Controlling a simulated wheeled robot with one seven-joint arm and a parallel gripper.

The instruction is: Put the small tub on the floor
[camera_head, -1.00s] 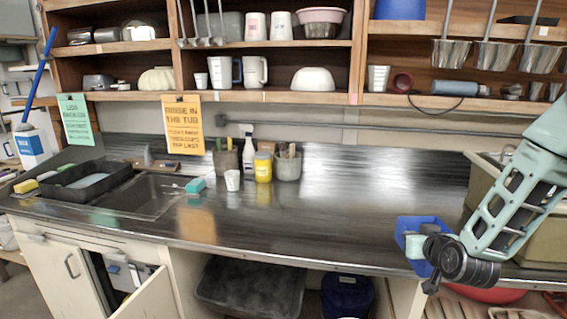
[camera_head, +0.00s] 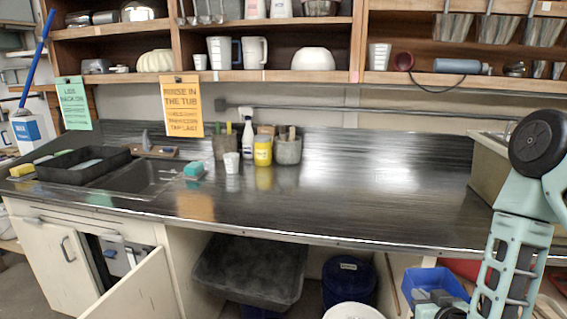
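The small tub (camera_head: 424,277) is blue and open-topped. It is at the lower right in the head view, below the counter's front edge and roughly upright. My gripper (camera_head: 437,298) is at the tub's near side, with its grey fingers overlapping the tub. It appears shut on the tub's near wall, but the exact contact is hard to see. My arm comes down from the right. The tub's underside is hidden, so I cannot tell whether it touches the floor.
The dark counter (camera_head: 350,205) runs above, with a sink (camera_head: 140,177) at left. A large dark tub (camera_head: 250,272), a dark blue bucket (camera_head: 348,280) and a white bucket (camera_head: 352,311) are below it. An open cabinet door (camera_head: 135,290) juts out at left.

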